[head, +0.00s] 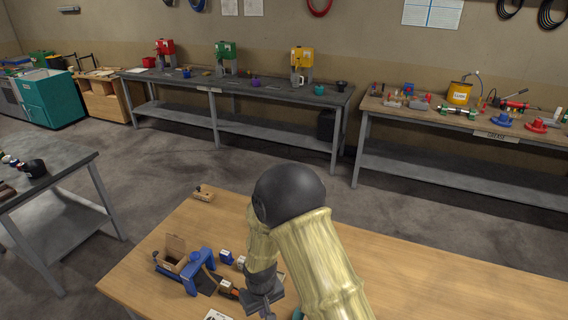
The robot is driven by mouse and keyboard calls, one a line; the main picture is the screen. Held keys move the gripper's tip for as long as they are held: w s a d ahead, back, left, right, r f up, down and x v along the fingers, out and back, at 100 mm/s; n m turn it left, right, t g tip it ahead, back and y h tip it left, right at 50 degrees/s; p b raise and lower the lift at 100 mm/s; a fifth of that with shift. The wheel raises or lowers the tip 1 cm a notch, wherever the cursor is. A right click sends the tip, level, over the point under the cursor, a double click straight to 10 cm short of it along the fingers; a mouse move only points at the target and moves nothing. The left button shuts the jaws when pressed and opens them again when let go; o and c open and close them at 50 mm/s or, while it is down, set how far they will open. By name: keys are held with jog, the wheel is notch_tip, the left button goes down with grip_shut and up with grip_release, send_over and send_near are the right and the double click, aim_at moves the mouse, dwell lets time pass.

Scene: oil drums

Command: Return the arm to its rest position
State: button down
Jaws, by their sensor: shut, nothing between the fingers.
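My arm rises from the bottom of the head view and bends at a dark round joint, with pale yellow covers on its links. My gripper (265,302) hangs down at the near part of the wooden table (430,265). It is dark grey, partly seen at the bottom, and shut with nothing held. It is just right of a small orange-and-dark item (228,288). My arm hides part of the table behind it.
Left of my gripper are a blue fixture (198,272), an open brown box (174,252) and a small blue container (226,257). A wooden block (203,194) lies at the far edge. The table's right side is clear. Workbenches (245,90) line the wall.

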jog(key=s+d+r+m+t+b, duration=0.1)
jog(key=d+r+m+b, duration=0.15)
jog(key=d+r, duration=0.85)
jog(key=s+d+r+m+t+b, duration=0.1)
jog(key=s+d+r+m, duration=0.2)
jog(key=s+d, duration=0.5)
jog(key=shift+d+r+m+b, duration=0.4)
jog(key=shift+d+r, duration=0.45)
jog(key=shift+d, duration=0.4)
jog(key=shift+a, duration=0.1)
